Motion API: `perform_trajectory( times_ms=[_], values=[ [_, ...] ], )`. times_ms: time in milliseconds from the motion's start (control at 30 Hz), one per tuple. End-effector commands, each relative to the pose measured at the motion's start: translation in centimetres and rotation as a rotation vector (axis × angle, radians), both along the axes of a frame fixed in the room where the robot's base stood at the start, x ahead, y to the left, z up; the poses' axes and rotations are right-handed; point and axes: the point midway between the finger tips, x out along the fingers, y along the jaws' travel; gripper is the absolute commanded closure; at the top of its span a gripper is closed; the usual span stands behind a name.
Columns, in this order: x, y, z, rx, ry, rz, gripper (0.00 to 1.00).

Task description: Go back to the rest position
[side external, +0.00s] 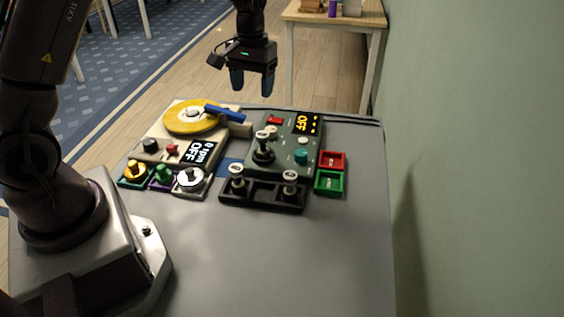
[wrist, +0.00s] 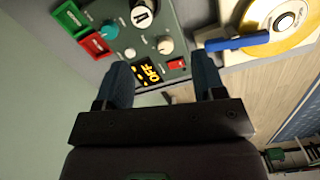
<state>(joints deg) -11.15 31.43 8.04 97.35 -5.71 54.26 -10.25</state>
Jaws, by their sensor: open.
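My gripper (side external: 252,84) hangs in the air above the far edge of the table, fingers pointing down, open and empty. In the wrist view my gripper (wrist: 166,84) shows its two dark fingers apart with nothing between them. Below and nearer the camera in the side view stands a green control box (side external: 284,150) with a black joystick, knobs, a red switch and a display reading OFF. To its left is a pale turntable unit (side external: 150,132) with a yellow disc (side external: 180,118), a blue bar (side external: 224,113) and an OFF display.
A black holder (side external: 262,196) with two white-topped posts stands before the control box. Red (side external: 332,154) and green (side external: 329,183) trays sit to its right. Several coloured knob blocks line the turntable's front. The near tabletop (side external: 280,260) is clear. A green wall (side external: 470,150) bounds the right.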

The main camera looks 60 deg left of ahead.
Motion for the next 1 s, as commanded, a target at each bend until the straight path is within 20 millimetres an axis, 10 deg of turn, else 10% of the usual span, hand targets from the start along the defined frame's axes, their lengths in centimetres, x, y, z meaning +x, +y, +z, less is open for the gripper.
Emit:
perform_trajectory(
  times_ms=[300,600,1000],
  values=[
    [-8.5,-6.4,8.7,0.015,-0.143,-0.26,0.37],
    [-17.1,-10.6,12.5,0.084,-0.323,-0.464,0.37],
    [-20.8,-12.4,15.4,0.147,-0.524,-0.541,0.37]
  ],
)
